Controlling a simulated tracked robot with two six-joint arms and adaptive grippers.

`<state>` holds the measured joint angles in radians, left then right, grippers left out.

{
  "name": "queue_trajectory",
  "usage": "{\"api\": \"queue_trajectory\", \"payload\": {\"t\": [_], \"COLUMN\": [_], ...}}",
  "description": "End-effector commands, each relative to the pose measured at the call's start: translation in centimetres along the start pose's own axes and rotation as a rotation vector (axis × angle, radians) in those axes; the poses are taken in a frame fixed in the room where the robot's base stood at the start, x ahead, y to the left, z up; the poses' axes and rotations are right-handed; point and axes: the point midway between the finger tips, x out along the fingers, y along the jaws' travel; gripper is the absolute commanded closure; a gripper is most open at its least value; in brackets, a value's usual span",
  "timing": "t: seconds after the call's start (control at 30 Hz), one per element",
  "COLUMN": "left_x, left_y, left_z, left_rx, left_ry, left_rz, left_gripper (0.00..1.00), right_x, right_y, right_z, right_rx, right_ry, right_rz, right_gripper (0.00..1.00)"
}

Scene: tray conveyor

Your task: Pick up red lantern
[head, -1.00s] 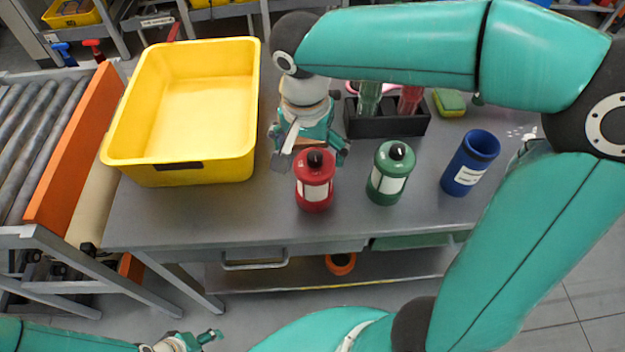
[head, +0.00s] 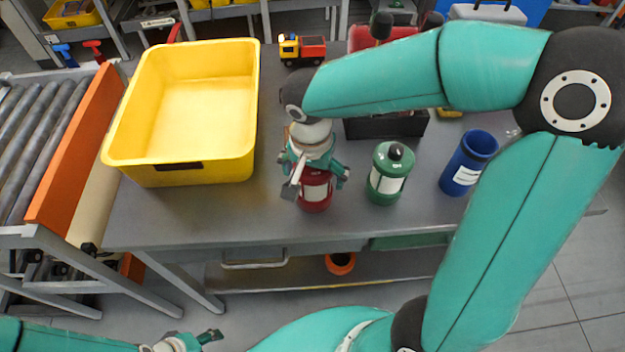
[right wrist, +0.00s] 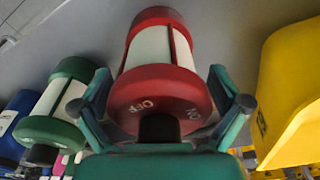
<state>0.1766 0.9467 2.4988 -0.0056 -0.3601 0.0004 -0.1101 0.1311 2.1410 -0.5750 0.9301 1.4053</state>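The red lantern (head: 315,196) stands upright on the grey table, with a red cap, red base and pale window. My right gripper (head: 318,178) is over it from above and hides its top in the head view. In the right wrist view, the red lantern (right wrist: 160,85) lies between the two spread fingers (right wrist: 167,105), its "OFF" lettering and dark knob facing the palm. The fingers look open beside its cap; contact is not clear. My left gripper (head: 208,338) is at the bottom left, away from the table; its opening is unclear.
A green lantern (head: 386,182) stands close to the right, with a blue canister (head: 466,165) beyond it. A yellow bin (head: 180,174) is at the left. A black holder (head: 400,127) and a toy truck (head: 302,48) are behind. The table's front is clear.

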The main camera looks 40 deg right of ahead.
Motion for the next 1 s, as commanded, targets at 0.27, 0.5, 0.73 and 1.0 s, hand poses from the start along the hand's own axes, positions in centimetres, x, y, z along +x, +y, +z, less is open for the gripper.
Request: {"api": "queue_trajectory", "payload": {"t": [0.27, 0.5, 0.73, 1.0], "left_x": [0.0, 0.0, 0.0, -0.2], "left_y": [0.0, 0.0, 0.0, 0.1], "left_z": [0.0, 0.0, 0.0, 0.0], "left_rx": [0.000, 0.000, 0.000, 0.000], "left_ry": [0.000, 0.000, 0.000, 0.000], "left_rz": [0.000, 0.000, 0.000, 0.000], "left_gripper": [0.45, 0.45, 0.45, 0.45], "right_x": [0.0, -0.1, -0.5, -3.2], "right_y": [0.0, 0.0, -0.1, -0.1], "right_z": [0.0, 0.0, -0.1, -0.4], "right_rx": [0.000, 0.000, 0.000, -0.001], "right_ry": [0.000, 0.001, 0.002, 0.003], "right_rz": [0.000, -0.001, -0.002, -0.005], "right_gripper": [0.52, 0.77, 0.78, 0.78]}}
